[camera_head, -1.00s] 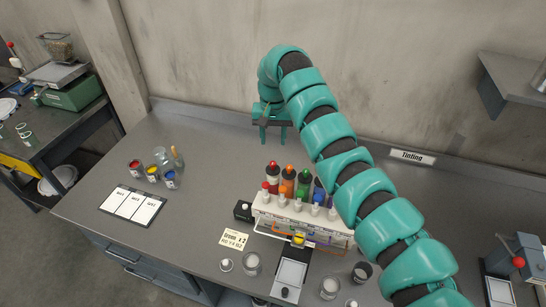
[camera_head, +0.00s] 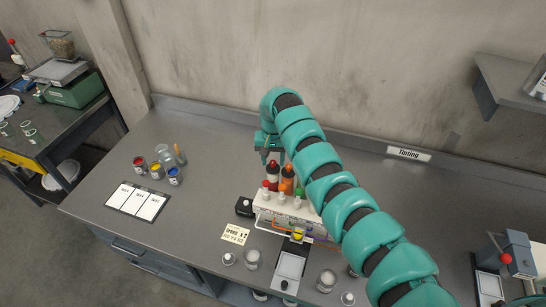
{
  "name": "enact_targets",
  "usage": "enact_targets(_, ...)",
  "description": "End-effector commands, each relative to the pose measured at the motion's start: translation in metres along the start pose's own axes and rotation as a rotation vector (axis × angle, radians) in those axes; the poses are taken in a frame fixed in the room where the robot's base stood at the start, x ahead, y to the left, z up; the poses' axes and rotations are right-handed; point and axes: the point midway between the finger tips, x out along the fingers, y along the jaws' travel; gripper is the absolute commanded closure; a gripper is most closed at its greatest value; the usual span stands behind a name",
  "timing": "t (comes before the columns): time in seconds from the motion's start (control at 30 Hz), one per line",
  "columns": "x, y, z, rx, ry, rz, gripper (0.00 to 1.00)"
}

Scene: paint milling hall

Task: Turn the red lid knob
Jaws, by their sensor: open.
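My gripper (camera_head: 271,152) hangs fingers down, open, just behind and above the red-capped dark bottle (camera_head: 272,171) at the left end of the bottle rack (camera_head: 285,212). It holds nothing that I can see; whether it touches the bottle cannot be told. Several red parts show: that bottle's cap, a small red top (camera_head: 265,185) in front of it, a red ball knob (camera_head: 506,258) on a grey device at the right, and another red knob (camera_head: 11,42) at the far left. Which one is the lid knob is unclear. My arm hides the rack's right part.
Small paint pots (camera_head: 156,170) and a white card tray (camera_head: 137,201) stand at the left. A note (camera_head: 235,234), a small scale (camera_head: 289,268) and clear cups (camera_head: 252,258) lie in front of the rack. The bench between pots and rack is clear. A wall shelf (camera_head: 497,82) juts out at right.

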Motion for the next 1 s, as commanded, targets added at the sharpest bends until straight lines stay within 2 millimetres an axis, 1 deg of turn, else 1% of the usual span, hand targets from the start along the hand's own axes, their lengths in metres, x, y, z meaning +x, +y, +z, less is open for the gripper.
enact_targets(0.13, 0.0, 0.0, 0.0, 0.0, 0.0, 0.0, 0.58)
enact_targets(0.17, 0.0, 0.0, 0.0, 0.0, 0.0, 0.0, 0.62)
enact_targets(0.3, 0.0, 0.0, 0.0, 0.0, 0.0, 0.0, 0.89)
enact_targets(0.37, 0.0, 0.0, 0.0, 0.0, -0.001, 0.0, 1.0)
enact_targets(0.57, 0.001, 0.0, 0.0, -0.007, 0.0, 0.0, 1.0)
enact_targets(0.73, 0.005, 0.0, 0.0, -0.049, 0.0, -0.001, 1.0)
enact_targets(1.0, 0.011, 0.0, 0.0, -0.219, 0.001, -0.001, 1.0)
